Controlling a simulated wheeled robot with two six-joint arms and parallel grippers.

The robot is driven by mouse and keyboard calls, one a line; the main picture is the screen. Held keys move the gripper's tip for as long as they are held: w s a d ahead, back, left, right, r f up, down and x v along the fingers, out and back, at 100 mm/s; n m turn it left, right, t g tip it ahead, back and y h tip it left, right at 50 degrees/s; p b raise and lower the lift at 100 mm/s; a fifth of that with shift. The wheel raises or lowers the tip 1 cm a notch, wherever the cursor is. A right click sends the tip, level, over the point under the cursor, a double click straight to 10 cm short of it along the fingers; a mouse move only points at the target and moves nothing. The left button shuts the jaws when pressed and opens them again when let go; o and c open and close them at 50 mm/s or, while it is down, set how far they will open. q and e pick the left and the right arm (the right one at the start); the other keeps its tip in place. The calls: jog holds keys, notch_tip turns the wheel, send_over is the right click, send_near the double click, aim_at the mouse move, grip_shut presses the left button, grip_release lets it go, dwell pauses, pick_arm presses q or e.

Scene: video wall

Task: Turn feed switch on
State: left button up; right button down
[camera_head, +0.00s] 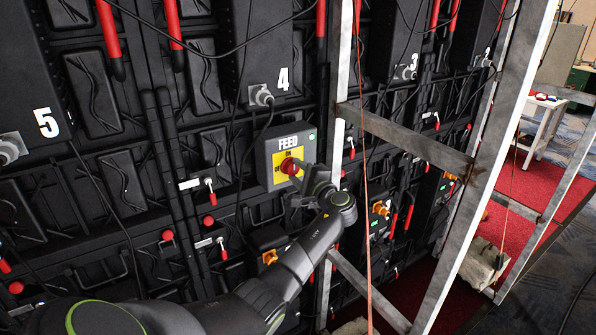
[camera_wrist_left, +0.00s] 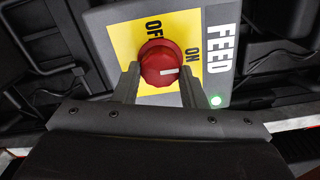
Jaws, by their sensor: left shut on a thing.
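The feed switch is a red round knob (camera_head: 289,167) on a yellow plate of the grey FEED box (camera_head: 268,153) on the wall. In the left wrist view the knob (camera_wrist_left: 160,65) has a white mark that points to the ON side, away from the OFF lettering. A small green lamp (camera_wrist_left: 215,101) glows on the box (camera_wrist_left: 105,43). My left gripper (camera_head: 298,177) is at the knob. In the left wrist view its two fingers (camera_wrist_left: 157,82) are on either side of the knob, shut on it. My right gripper is not in view.
Black panel backs with cables and red handles (camera_head: 107,30) surround the box. A metal frame post (camera_head: 338,80) stands close to the right of the box, with a cross beam (camera_head: 415,140). An orange cord (camera_head: 365,170) hangs near my left arm.

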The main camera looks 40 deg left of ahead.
pick_arm(q)
jog(key=shift+f, duration=0.1)
dwell(0.3)
jog(key=o, duration=1)
jog(key=shift+d, duration=0.1)
jog(key=b+v, duration=0.5)
jog(key=v, duration=1.2)
jog(key=shift+d, duration=0.15)
